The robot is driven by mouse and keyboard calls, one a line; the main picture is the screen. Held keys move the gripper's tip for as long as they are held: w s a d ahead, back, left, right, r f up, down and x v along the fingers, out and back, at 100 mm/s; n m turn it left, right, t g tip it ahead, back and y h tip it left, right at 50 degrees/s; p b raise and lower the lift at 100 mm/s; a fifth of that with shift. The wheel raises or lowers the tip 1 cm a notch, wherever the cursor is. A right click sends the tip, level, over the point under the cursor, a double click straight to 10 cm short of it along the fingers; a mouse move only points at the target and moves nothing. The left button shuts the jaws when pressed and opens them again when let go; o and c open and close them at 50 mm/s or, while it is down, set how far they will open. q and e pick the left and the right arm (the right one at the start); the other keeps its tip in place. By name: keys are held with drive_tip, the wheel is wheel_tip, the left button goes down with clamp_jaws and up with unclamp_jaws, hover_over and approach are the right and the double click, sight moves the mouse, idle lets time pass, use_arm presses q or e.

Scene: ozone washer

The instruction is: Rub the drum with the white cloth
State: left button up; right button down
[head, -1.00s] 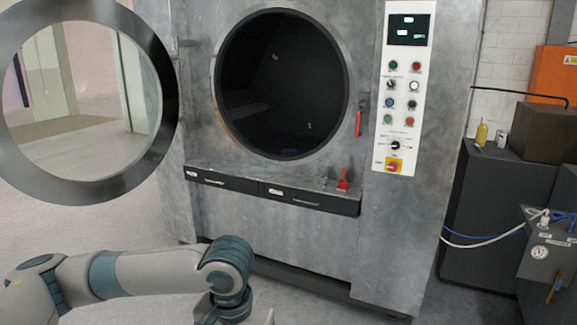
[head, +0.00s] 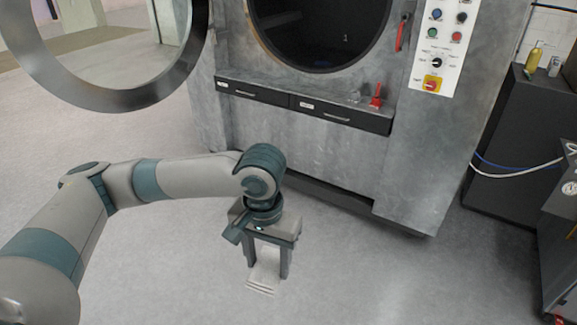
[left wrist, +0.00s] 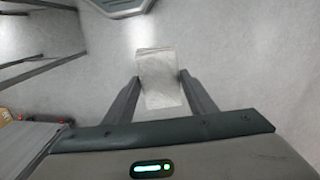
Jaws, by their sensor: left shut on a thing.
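The washer's drum (head: 318,30) is the dark round opening in the grey machine, cut off by the top of the head view. Its round door (head: 110,95) stands swung open to the left. My left gripper (head: 268,272) hangs pointing down in front of the machine, below and well apart from the drum. It is shut on the white cloth (head: 262,283), which hangs flat between the fingers. The cloth also shows in the left wrist view (left wrist: 160,78), between the two dark fingers (left wrist: 160,90). My right gripper is in neither view.
A ledge with two drawers (head: 300,106) juts out below the drum, with a red object (head: 376,97) on it. The control panel (head: 444,45) is on the right. Dark cabinets (head: 510,140) stand at the far right. The floor (head: 380,270) around the gripper is clear.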

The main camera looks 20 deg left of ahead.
use_arm(q)
drive_tip(key=s+f, duration=0.4)
drive_tip(key=f, duration=0.9)
drive_tip(key=shift+f, duration=0.3)
drive_tip(key=shift+w, duration=0.15)
